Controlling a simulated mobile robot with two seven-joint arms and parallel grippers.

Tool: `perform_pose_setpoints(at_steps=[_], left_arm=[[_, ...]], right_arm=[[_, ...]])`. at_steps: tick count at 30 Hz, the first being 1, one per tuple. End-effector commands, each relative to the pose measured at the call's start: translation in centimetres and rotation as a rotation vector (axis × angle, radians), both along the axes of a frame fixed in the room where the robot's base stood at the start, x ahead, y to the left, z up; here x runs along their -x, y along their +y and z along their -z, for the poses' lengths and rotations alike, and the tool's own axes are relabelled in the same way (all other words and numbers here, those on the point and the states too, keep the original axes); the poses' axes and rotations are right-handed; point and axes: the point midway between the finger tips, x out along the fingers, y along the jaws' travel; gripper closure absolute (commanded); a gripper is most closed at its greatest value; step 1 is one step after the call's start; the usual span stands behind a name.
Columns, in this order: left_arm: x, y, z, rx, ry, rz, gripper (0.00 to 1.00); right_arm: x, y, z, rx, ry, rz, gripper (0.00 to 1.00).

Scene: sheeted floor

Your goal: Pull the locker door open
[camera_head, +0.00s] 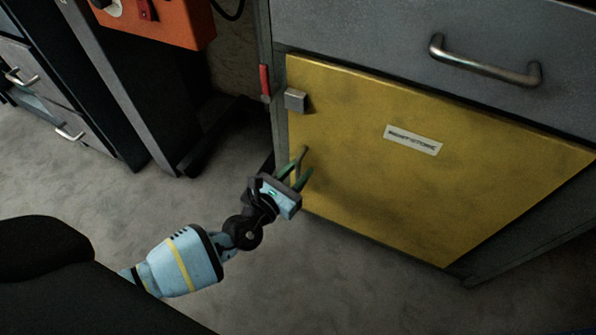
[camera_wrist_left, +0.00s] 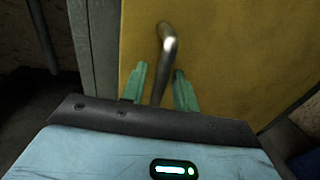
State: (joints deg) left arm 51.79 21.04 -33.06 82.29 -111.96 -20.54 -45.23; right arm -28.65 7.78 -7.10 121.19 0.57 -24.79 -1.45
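The yellow locker door (camera_head: 385,190) fills the lower front of a grey cabinet and looks closed. It carries a white label (camera_head: 413,140) and a small grey latch block (camera_head: 296,100) at its upper left. A metal bar handle (camera_wrist_left: 168,45) stands at the door's left edge, partly hidden by my gripper in the head view. My left gripper (camera_head: 295,174) is at this handle. In the left wrist view its green fingers (camera_wrist_left: 160,84) stand on either side of the bar, with visible gaps, so it is open around the handle. My right gripper is not in view.
A grey drawer front with a metal handle (camera_head: 485,62) is above the door. A red piece (camera_head: 265,82) sits on the cabinet's left post. An orange box (camera_head: 160,22) and a drawer unit (camera_head: 55,100) stand to the left. Floor (camera_head: 330,275) in front of the door is clear.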

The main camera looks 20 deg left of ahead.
Motion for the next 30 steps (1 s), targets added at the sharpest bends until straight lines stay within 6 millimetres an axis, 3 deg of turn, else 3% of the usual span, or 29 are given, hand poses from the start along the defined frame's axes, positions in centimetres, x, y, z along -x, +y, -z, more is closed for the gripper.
perform_pose_setpoints(at_steps=[5, 12, 23, 30], left_arm=[[0.0, 0.0, 0.0, 0.0, 0.0, 0.0, 0.7], [0.0, 0.0, 0.0, 0.0, 0.0, 0.0, 0.99], [0.1, -0.1, 0.0, 0.0, 0.0, -0.002, 1.0], [0.7, -1.5, -0.1, 0.004, 0.001, -0.024, 1.0]], right_arm=[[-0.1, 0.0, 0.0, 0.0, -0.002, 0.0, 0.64], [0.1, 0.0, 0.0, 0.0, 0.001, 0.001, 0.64], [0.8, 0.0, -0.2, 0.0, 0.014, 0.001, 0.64], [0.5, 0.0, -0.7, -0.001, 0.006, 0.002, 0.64]])
